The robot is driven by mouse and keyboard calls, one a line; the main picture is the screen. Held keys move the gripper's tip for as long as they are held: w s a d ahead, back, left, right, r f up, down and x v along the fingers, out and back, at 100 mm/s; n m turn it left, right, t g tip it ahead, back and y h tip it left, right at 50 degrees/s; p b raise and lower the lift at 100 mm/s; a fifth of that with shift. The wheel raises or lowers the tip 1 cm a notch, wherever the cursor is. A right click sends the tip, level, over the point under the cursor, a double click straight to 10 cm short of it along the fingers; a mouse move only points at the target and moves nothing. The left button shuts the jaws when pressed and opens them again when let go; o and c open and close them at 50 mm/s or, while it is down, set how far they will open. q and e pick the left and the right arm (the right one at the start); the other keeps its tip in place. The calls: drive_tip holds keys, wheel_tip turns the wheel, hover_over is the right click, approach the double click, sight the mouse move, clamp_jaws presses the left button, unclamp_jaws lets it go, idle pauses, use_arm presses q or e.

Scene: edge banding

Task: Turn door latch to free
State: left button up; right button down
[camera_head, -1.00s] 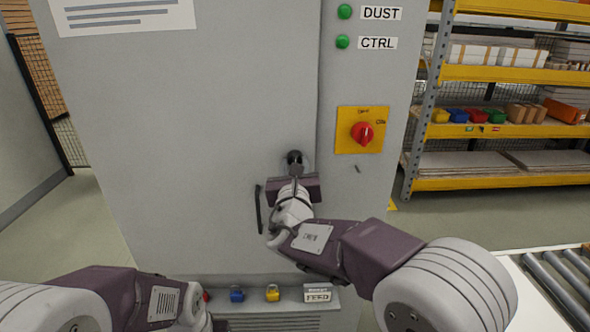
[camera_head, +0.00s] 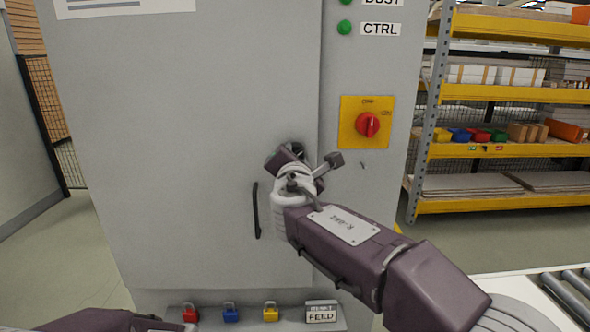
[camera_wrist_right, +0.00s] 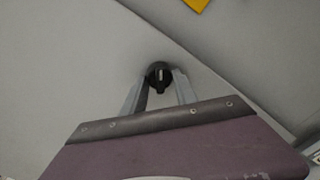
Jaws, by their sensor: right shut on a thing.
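The door latch is a round black knob on the grey cabinet door (camera_head: 180,130), close to the door's right edge. In the head view it is mostly hidden behind my right gripper (camera_head: 297,150). In the right wrist view the latch (camera_wrist_right: 158,76) shows between the two fingertips of my right gripper (camera_wrist_right: 160,85), which is shut on it. The gripper body is rolled to a slant in the head view. Only a dark part of my left arm shows at the bottom left edge; its gripper is out of frame.
A black door handle (camera_head: 256,210) is left of my right wrist. A yellow plate with a red rotary switch (camera_head: 367,124) is to the right. Red, blue and yellow padlocks (camera_head: 230,312) sit on a ledge below. Shelving (camera_head: 510,140) stands at right.

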drive_tip(key=shift+r+m+y+b, duration=0.1)
drive_tip(key=shift+m+y+b, duration=0.2)
drive_tip(key=shift+m+b, duration=2.3)
drive_tip(key=shift+m+p, duration=0.45)
drive_tip(key=shift+m, duration=0.25)
drive_tip(key=c, duration=1)
unclamp_jaws()
drive_tip(key=shift+o, duration=0.2)
